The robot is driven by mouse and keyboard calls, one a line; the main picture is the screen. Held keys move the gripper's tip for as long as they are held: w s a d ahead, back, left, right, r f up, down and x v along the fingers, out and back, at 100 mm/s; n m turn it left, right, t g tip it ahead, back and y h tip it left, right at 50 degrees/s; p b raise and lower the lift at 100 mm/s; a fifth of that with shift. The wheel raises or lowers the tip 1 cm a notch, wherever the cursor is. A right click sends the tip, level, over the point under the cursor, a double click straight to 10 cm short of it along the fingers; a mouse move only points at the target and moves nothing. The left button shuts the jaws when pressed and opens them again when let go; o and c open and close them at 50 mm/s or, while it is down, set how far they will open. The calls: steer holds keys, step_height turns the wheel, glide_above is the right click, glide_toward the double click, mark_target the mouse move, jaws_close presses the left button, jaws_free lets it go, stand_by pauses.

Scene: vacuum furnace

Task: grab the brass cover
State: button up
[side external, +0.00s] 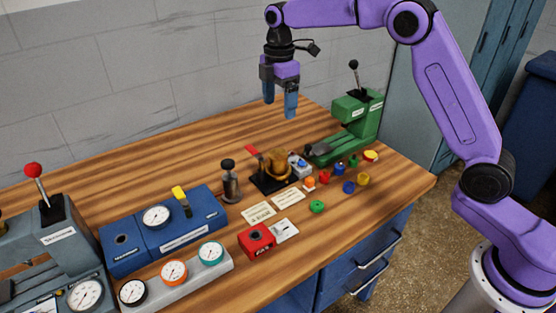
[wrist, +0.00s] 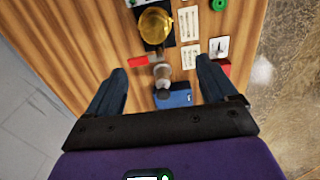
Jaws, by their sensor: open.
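The brass cover (side external: 278,163) is a rounded golden piece on a black base (side external: 264,186) near the middle of the wooden table. In the wrist view the brass cover (wrist: 155,26) shows at the top, beyond the fingertips. My gripper (side external: 281,110) is open and empty, high above the back part of the table and apart from the cover. Its two blue fingers (wrist: 161,72) are spread wide in the wrist view.
A red handle (side external: 252,150) and a grey-black cylinder (side external: 230,182) stand left of the cover. A green press (side external: 349,127) stands behind right. Several small coloured rings (side external: 317,207) lie at right. A blue gauge box (side external: 165,232) is at left. The table's back is clear.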

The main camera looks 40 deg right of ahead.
steer(key=w, duration=0.1)
glide_toward(278, 154)
steer(key=f, duration=0.5)
steer(key=shift+w+d+f, duration=0.1)
steer(key=shift+w+d, duration=0.05)
steer(key=shift+d, duration=0.1)
steer(key=shift+a+f, duration=0.2)
steer(key=shift+f, duration=2.4)
steer(key=c, duration=1.2)
steer(key=shift+o, duration=0.2)
steer(key=shift+r, duration=0.1)
